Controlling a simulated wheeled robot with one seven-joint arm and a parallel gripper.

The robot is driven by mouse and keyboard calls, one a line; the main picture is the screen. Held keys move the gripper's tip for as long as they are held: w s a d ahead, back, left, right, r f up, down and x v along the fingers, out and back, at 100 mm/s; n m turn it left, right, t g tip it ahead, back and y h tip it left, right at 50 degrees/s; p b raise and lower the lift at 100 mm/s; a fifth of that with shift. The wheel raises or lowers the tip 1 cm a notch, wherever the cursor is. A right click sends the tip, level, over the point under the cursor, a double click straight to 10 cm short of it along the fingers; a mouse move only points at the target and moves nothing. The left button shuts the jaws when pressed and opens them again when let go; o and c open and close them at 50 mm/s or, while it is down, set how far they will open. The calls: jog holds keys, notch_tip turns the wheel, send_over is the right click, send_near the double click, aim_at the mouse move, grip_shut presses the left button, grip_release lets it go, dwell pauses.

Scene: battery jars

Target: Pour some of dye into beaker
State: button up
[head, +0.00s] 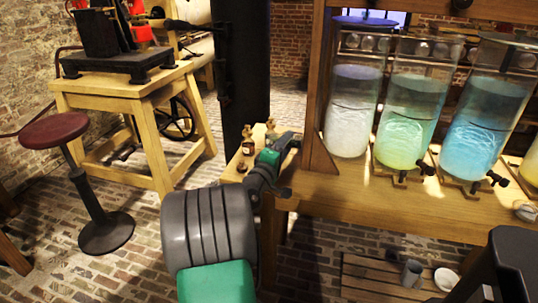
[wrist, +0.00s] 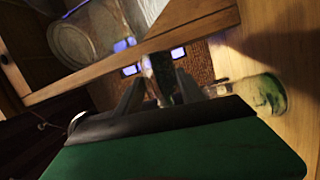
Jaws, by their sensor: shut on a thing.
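My gripper (head: 289,146) is over the left end of the wooden bench, close to the upright post. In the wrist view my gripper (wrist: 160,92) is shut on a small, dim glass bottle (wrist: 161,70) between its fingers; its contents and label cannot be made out. A clear glass vessel with green in it (wrist: 264,95) shows to the right of the fingers, apart from them; I cannot tell whether it is the beaker. Two small stoppered bottles (head: 248,140) (head: 270,130) stand on the bench left of my gripper. Which holds dye is unclear.
Large glass jars with whitish (head: 349,125), green (head: 404,125) and blue (head: 480,130) liquid stand along the bench (head: 350,197), with black taps in front. The wooden post (head: 318,100) is close to my gripper. A red stool (head: 54,131) stands at left.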

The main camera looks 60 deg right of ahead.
jog(key=shift+s+d+r+n, duration=0.15)
jog(key=shift+s+n, duration=0.15)
jog(key=shift+s, duration=0.25)
dwell(0.4)
jog(key=shift+r+n+h, duration=0.2)
jog(key=shift+n+h, duration=0.1)
jog(key=shift+n, duration=0.3)
dwell(0.4)
jog(key=shift+s+r+p, duration=0.1)
jog(key=shift+s+p, duration=0.1)
jog(key=shift+p, duration=0.1)
